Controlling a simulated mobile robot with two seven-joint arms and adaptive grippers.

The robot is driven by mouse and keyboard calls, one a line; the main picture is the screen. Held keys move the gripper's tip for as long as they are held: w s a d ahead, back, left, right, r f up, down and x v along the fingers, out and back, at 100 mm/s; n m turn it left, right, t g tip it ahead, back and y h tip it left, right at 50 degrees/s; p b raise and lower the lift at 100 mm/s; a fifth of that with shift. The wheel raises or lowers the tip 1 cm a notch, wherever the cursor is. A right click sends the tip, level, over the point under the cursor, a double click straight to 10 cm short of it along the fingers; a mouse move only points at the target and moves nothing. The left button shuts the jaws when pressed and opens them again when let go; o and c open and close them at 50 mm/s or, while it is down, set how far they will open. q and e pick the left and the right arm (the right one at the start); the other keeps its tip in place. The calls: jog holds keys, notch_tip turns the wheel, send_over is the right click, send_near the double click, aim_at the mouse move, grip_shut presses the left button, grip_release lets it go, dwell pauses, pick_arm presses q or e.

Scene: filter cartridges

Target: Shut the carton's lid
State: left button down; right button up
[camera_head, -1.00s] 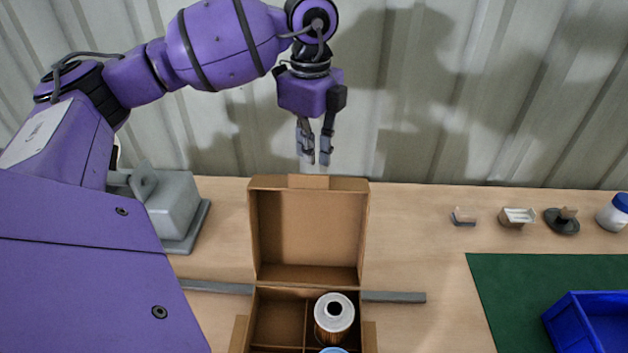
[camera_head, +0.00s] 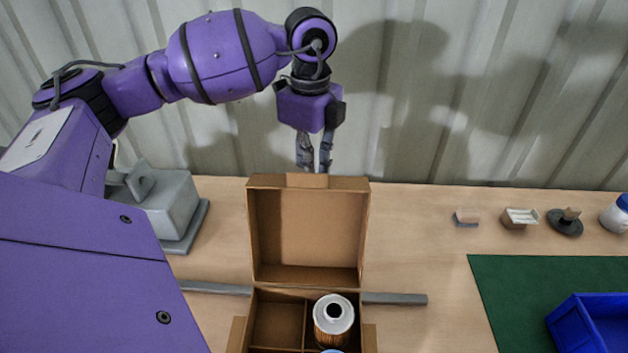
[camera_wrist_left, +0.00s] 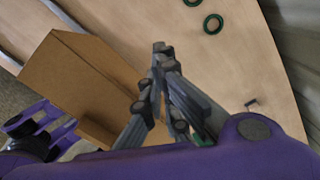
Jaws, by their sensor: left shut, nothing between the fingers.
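The open cardboard carton (camera_head: 305,320) stands at the table's front middle, its near part cut off by the picture's edge. Its lid (camera_head: 306,230) stands up at the far side, with a tab (camera_head: 307,181) on its top edge. A filter cartridge (camera_head: 334,315) with a white top stands in a right compartment; the compartment to its left looks empty. My left gripper (camera_head: 314,168) points down just behind the lid's top edge, shut and empty. In the left wrist view the gripper (camera_wrist_left: 160,50) is beside the lid's brown outer face (camera_wrist_left: 85,80). My right gripper is not in view.
A grey bar (camera_head: 395,298) lies across the table behind the carton. A grey block-like fixture (camera_head: 165,210) stands at left. A green mat (camera_head: 500,300) with a blue bin (camera_head: 590,320) is at right.

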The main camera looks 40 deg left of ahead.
pick_arm(q)
jog(key=shift+f, duration=0.65)
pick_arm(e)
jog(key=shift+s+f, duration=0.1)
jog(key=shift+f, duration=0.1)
pick_arm(q)
jog(key=shift+s, duration=0.1)
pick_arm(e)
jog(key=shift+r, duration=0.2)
